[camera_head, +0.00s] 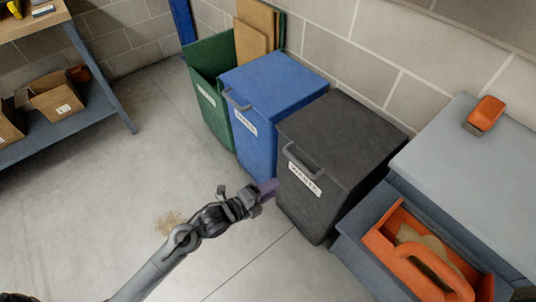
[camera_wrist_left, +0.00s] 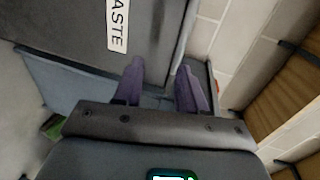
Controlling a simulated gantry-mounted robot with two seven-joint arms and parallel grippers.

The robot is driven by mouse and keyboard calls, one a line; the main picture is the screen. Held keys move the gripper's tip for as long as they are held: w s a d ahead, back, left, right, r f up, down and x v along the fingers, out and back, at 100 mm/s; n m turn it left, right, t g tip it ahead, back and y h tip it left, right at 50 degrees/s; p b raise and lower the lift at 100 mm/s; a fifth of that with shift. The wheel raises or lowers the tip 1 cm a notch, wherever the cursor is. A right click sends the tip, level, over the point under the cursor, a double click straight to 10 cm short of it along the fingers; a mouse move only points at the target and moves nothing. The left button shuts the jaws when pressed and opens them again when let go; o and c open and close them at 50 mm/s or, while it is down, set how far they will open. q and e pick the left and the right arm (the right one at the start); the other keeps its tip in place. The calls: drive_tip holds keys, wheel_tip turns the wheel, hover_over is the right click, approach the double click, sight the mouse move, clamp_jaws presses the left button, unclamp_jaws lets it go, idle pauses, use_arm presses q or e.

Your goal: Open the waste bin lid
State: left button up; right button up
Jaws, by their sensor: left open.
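The black waste bin (camera_head: 325,205) stands upright with its lid (camera_head: 342,130) closed. A grey bar handle (camera_head: 300,161) sits on its front edge above a white WASTE label (camera_head: 304,180). My left gripper (camera_head: 269,188), with purple fingers, is in front of the bin's left front side, below and left of the handle. In the left wrist view the fingers (camera_wrist_left: 160,67) are open, with nothing clearly between them. The bin's dark face (camera_wrist_left: 65,22) and label (camera_wrist_left: 117,24) fill the upper left there. Whether the fingers touch the bin cannot be told. My right gripper is out of view.
A closed blue bin (camera_head: 275,80) stands close left of the waste bin, then a green bin (camera_head: 205,95) holding cardboard. Floor (camera_head: 110,190) at left is clear.

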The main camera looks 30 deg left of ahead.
sight(300, 167)
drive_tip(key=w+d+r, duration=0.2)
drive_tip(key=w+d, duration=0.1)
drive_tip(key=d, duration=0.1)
use_arm(q)
drive_tip(key=w+d+b, duration=0.1)
drive_tip(key=w, duration=0.3)
drive_tip(key=w+d+b, duration=0.1)
drive_tip(key=w+d, duration=0.1)
drive_tip(key=w, duration=0.2)
drive_tip(key=w+d+b, duration=0.2)
drive_tip(key=w, duration=0.1)
drive_tip(key=shift+w+r, duration=0.4)
drive_tip(key=shift+w+d, duration=0.1)
clamp_jaws()
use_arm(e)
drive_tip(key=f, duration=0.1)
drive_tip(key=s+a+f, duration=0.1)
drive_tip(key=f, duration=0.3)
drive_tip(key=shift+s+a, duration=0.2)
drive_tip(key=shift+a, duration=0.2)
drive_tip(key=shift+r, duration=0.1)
